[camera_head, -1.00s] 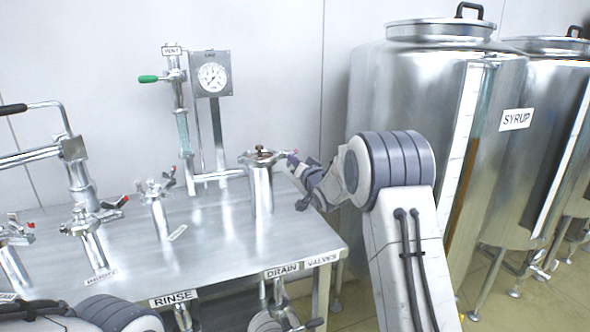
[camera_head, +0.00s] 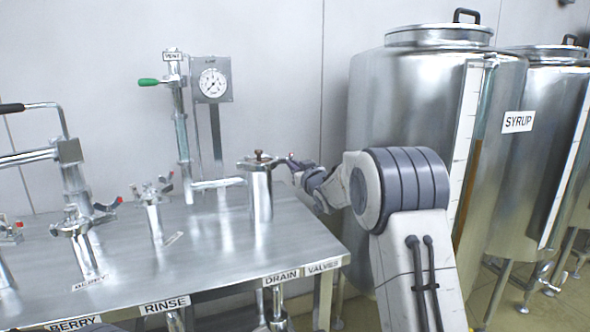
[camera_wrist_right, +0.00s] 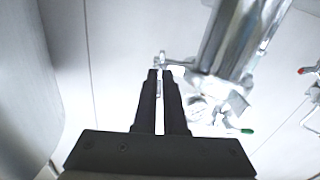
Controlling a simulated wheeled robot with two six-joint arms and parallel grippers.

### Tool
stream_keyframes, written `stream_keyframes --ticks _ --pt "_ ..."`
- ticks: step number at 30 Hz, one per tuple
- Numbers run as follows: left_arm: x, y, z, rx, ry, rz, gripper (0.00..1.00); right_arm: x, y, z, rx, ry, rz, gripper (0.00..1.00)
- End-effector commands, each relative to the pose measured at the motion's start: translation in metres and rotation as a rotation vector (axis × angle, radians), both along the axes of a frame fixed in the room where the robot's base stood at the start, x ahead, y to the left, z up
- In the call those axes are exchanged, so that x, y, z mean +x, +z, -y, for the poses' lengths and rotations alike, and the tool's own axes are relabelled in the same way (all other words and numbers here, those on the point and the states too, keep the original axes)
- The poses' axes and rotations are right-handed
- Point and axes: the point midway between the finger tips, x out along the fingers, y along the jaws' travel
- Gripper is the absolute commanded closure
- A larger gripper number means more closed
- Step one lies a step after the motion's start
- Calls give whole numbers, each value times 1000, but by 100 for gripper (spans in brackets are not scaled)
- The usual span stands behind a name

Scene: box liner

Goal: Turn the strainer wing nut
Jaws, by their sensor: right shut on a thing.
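The strainer is a shiny steel cylinder (camera_head: 260,195) standing upright near the right end of the steel table. Its lid carries a small brownish knob (camera_head: 259,155) and a thin wing (camera_head: 279,160) with a reddish tip pointing right. My right gripper (camera_head: 294,168) is at that wing's right end, shut on it; the fingers hide part of it. In the right wrist view, the fingers (camera_wrist_right: 165,80) are nearly together, at a small metal piece beside the strainer body (camera_wrist_right: 232,40).
A gauge (camera_head: 213,84) and a green-handled vent valve (camera_head: 160,82) stand behind the strainer. Several red-tipped valves stand to the left on the table (camera_head: 205,235). A large steel tank (camera_head: 410,90) stands close behind my right arm.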

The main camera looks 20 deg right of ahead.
Motion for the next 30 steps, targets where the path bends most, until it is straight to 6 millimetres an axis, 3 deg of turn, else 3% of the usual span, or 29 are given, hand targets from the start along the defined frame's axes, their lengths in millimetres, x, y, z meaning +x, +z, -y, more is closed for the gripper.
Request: stream_keyframes --ticks 13,16,26,30 --pt "0 -1 0 0 0 0 50 0 0 1 -10 -1 -1 100" --pt "0 -1 0 0 0 0 50 0 0 1 -10 -1 -1 61" --pt "0 -1 0 0 0 0 50 -1 0 0 -10 0 0 61" --pt "0 -3 0 0 0 0 50 -12 0 1 -9 0 1 61"
